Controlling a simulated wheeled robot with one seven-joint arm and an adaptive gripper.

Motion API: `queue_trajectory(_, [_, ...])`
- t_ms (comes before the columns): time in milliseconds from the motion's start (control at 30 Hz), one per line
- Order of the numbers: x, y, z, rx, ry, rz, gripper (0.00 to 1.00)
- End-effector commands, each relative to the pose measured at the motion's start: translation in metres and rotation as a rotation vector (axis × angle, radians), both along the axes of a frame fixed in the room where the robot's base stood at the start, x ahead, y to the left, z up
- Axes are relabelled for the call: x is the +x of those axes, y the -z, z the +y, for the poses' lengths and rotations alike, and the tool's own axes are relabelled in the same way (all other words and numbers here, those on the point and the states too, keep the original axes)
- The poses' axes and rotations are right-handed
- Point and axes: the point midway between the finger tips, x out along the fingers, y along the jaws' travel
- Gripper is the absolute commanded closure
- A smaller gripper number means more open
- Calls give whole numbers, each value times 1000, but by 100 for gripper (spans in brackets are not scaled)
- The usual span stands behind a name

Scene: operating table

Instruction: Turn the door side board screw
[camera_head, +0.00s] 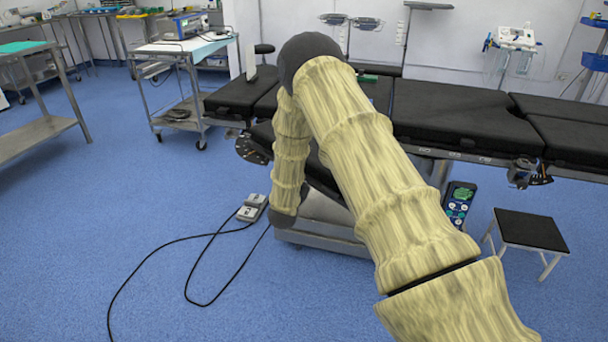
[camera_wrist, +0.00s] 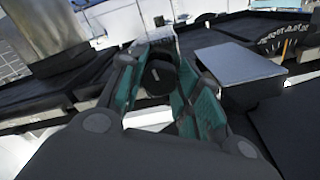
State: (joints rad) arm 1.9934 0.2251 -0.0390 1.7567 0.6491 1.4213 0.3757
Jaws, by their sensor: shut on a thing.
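In the wrist view, a round black screw knob (camera_wrist: 158,80) with a small pale mark sits between the fingers of my gripper (camera_wrist: 160,88). The fingers have teal pads, one on each side of the knob, and my gripper is shut on it. The side board itself is hard to tell apart from the dark table parts around it. In the head view, my arm covers this part of the black operating table (camera_head: 450,112), and my gripper is hidden there.
In the wrist view, a grey flat-topped block (camera_wrist: 240,64) stands just right of the fingers, and dark table pads lie around. In the head view, a foot pedal (camera_head: 252,208) with cables lies on the floor, and a black-topped stool (camera_head: 530,231) stands at the right.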

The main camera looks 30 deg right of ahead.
Motion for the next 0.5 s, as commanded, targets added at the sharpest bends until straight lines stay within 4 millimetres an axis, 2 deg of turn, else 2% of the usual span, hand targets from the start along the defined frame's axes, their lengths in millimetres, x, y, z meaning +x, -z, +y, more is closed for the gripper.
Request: queue_trajectory(500, [-1, 2, 0, 250, 4, -288, 91])
